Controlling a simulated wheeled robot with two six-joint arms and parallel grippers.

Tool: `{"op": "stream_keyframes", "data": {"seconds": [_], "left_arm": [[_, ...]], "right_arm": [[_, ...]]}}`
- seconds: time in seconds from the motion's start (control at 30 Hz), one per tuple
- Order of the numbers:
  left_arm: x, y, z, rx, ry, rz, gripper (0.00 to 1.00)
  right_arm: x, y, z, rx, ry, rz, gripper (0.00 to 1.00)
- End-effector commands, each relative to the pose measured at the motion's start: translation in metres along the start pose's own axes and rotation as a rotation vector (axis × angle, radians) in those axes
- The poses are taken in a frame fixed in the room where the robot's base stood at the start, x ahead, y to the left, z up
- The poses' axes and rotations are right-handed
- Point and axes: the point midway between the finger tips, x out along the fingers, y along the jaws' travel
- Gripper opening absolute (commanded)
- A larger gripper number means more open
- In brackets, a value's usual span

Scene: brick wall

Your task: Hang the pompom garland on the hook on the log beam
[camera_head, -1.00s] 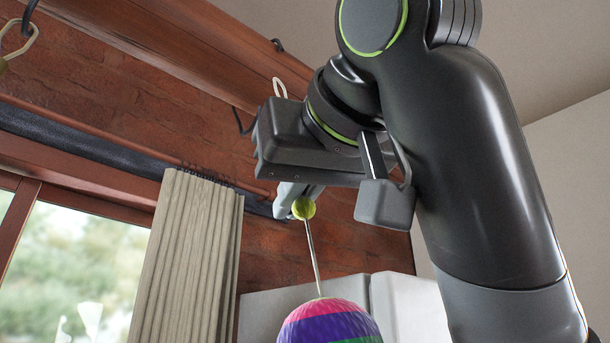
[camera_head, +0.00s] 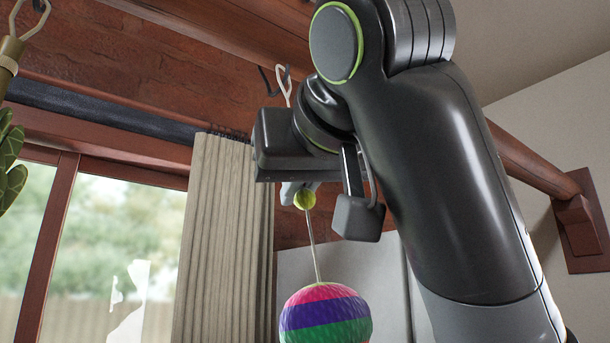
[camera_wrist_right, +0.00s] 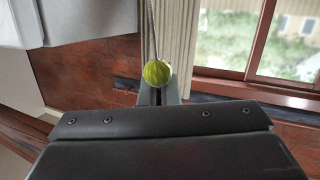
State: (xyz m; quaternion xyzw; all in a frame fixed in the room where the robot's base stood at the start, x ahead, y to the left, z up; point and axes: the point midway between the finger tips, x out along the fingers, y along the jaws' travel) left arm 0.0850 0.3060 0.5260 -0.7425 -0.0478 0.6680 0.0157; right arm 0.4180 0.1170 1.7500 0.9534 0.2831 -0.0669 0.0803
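The pompom garland shows a large ball striped pink, purple and green (camera_head: 325,314), hanging on a cord below a small yellow-green ball (camera_head: 305,199). A pale loop (camera_head: 285,88) rises above my right gripper. My right gripper (camera_head: 298,190) seems shut on the garland at the small ball, which is also at the fingertips in the right wrist view (camera_wrist_right: 157,73). The log beam (camera_head: 240,28) runs across the top. A dark hook (camera_head: 265,80) under it overlaps the loop in the head view; I cannot tell whether the loop is on it. My left gripper is out of view.
A hanging ornament with a gold top (camera_head: 10,58) and green leaves (camera_head: 10,160) is at the left edge. A beige curtain (camera_head: 222,240) and window (camera_head: 105,245) stand behind. A beam bracket (camera_head: 582,225) is at the right wall.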

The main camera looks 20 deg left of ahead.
Motion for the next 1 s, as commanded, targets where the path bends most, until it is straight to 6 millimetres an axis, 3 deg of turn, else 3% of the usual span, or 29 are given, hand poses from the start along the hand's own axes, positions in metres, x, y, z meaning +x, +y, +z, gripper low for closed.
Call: {"op": "stream_keyframes", "data": {"seconds": [0.4, 1.0], "left_arm": [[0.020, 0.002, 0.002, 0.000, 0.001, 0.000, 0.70], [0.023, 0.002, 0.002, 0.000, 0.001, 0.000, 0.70]], "right_arm": [[0.013, -0.006, 0.020, -0.001, 0.000, -0.001, 0.00], [0.014, -0.006, 0.022, -0.001, 0.000, -0.001, 0.00]]}}
